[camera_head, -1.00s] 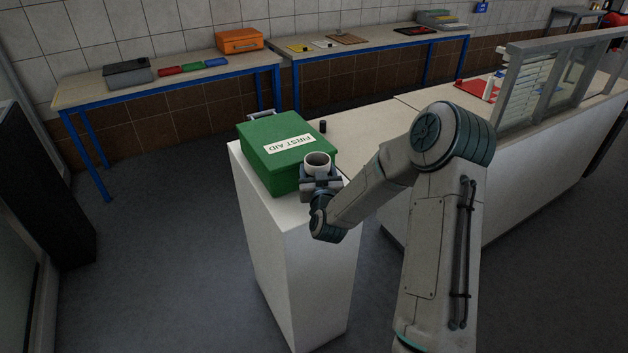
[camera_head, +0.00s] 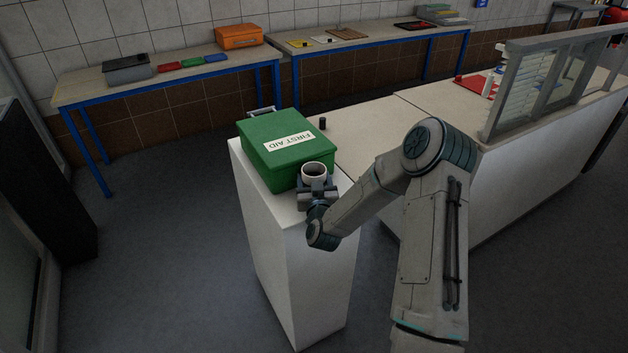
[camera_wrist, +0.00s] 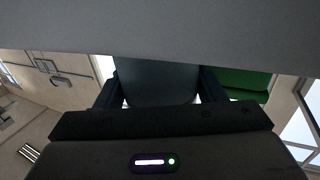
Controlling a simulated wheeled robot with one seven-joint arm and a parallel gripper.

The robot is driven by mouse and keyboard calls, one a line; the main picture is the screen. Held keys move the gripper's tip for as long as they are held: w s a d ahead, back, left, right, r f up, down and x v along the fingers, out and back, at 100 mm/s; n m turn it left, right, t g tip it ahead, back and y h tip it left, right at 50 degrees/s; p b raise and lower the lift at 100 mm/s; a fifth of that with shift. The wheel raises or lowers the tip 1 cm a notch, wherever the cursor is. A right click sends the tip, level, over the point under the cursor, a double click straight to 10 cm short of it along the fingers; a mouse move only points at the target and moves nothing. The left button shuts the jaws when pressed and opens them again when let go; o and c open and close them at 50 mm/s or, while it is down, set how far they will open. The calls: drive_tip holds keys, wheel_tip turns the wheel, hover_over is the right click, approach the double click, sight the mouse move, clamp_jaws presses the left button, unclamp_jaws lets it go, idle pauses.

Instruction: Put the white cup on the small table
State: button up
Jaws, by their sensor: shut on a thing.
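The white cup (camera_head: 314,172) is upright with its dark opening facing up. My gripper (camera_head: 314,187) is shut on it from the near side. In the head view they appear beside the front right corner of the green first aid box, over the white stand's top; I cannot tell the gap to that top. In the wrist view a grey shape, likely the cup (camera_wrist: 157,82), fills the space between my gripper's fingers (camera_wrist: 158,92). I cannot tell for sure which surface is the small table; the white block-like stand (camera_head: 290,262) is the nearest one.
The green first aid box (camera_head: 275,160) covers much of the stand's top. A small black cylinder (camera_head: 322,123) stands behind it. A long white counter (camera_head: 372,118) runs right to a glazed screen (camera_head: 550,85). Blue-framed benches (camera_head: 165,88) line the wall. Open floor lies left.

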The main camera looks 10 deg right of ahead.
drive_tip(key=shift+f, duration=0.15)
drive_tip(key=o, duration=1.2)
